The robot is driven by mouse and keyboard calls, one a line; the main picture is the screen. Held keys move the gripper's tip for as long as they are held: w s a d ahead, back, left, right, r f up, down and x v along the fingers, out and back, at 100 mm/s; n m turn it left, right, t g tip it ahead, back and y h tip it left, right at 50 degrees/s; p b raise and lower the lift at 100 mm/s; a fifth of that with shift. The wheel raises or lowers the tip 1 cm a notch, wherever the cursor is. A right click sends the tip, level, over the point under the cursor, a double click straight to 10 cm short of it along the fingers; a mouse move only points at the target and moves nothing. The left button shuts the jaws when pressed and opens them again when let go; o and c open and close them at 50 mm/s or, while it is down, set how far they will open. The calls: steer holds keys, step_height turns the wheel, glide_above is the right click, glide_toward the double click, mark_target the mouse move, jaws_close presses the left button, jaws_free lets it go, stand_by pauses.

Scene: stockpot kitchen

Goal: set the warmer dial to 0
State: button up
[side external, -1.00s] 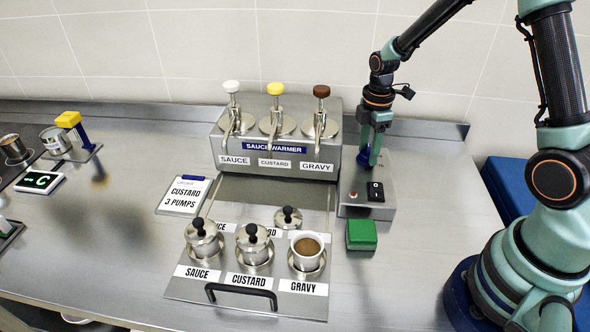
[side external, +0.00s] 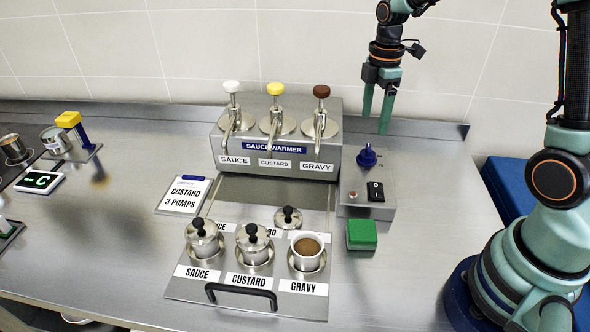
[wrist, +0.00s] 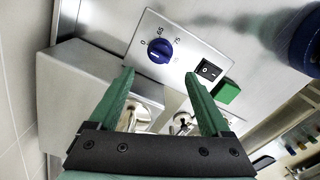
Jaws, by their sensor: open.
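The blue warmer dial (side external: 367,157) stands on top of the grey control box (side external: 351,205), right of the sauce warmer (side external: 226,146). In the wrist view the dial (wrist: 159,50) shows from above, with printed marks 0, 65 and 75 around it. A pale line shows on the knob, but I cannot tell for sure which mark it points to. My gripper (side external: 376,122) is open and empty, above and apart from the dial. In the wrist view its two green fingers (wrist: 159,76) are spread, with the dial beyond the gap between their tips.
A black rocker switch (side external: 376,191) and a small reddish light (side external: 353,195) sit on the box in front of the dial. A green block (side external: 361,235) lies before the box. Pump heads (side external: 321,92) rise to the left. The air around the dial is clear.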

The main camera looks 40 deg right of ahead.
steer(key=shift+r, duration=1.3)
steer(key=s+a+r+m+t, duration=0.5)
steer(key=s+a+r+m, duration=0.2)
steer(key=s+m, duration=0.4)
steer(key=a+m, duration=0.1)
steer(key=m, duration=0.1)
steer(key=shift+a+r+m+t, duration=0.25)
steer(key=shift+r+m+t, duration=0.05)
steer(key=shift+r, duration=0.1)
